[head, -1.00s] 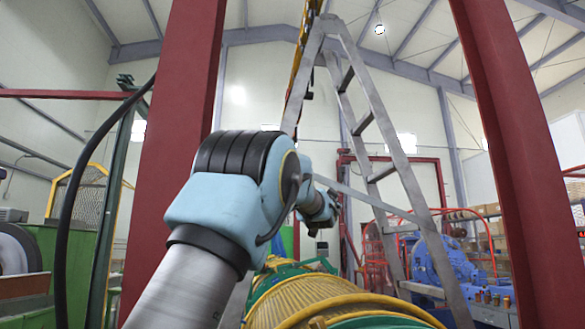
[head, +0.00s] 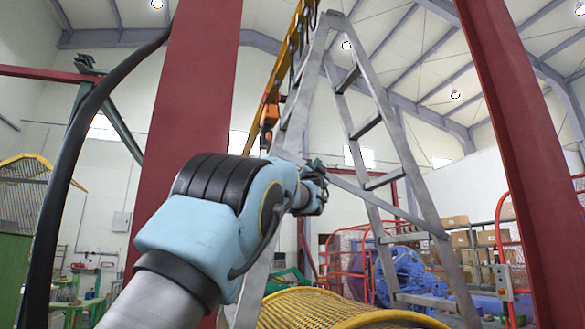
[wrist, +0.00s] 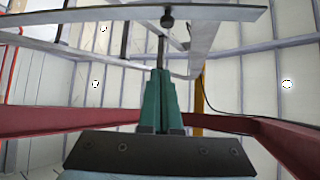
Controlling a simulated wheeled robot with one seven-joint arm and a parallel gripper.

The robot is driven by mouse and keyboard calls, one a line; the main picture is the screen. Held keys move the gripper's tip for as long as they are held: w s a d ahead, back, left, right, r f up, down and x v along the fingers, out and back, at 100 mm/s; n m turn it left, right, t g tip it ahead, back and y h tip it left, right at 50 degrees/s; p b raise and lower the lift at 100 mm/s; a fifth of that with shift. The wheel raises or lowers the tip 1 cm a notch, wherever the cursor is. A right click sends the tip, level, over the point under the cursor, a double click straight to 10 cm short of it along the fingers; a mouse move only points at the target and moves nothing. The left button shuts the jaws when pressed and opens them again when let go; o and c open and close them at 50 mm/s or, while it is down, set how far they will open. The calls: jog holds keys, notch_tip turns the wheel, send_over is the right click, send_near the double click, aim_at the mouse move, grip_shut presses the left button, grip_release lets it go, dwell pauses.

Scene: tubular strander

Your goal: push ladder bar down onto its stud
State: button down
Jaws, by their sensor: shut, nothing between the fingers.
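The ladder bar (head: 385,206) is a flat grey metal strip slanting down to the right across the stepladder (head: 366,75). In the wrist view the bar (wrist: 90,14) crosses the top of the picture, beyond the fingertips. A dark round knob (wrist: 167,21) sits at the bar's lower edge there; I cannot tell whether it is the stud. My gripper (head: 322,180) is beside the bar's upper left part in the head view. Its green fingers (wrist: 160,74) are shut and empty, pointing toward the bar with a visible gap. The bar's seating on its stud is not clear.
Red posts stand left (head: 190,110) and right (head: 520,140) of the ladder. A black cable (head: 55,170) hangs at the left. A yellow mesh guard (head: 335,308) lies low in front. Blue machinery (head: 400,272) and a red rail stand behind the ladder.

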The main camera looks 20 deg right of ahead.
jog(key=a+p+x, duration=0.1)
jog(key=p+x, duration=0.9)
jog(key=f, duration=0.1)
jog(key=w+a+f, duration=0.1)
jog(key=f, duration=0.1)
jog(key=shift+w+a+f, duration=0.15)
jog(key=shift+w+a, duration=0.05)
jog(key=shift+w, duration=0.05)
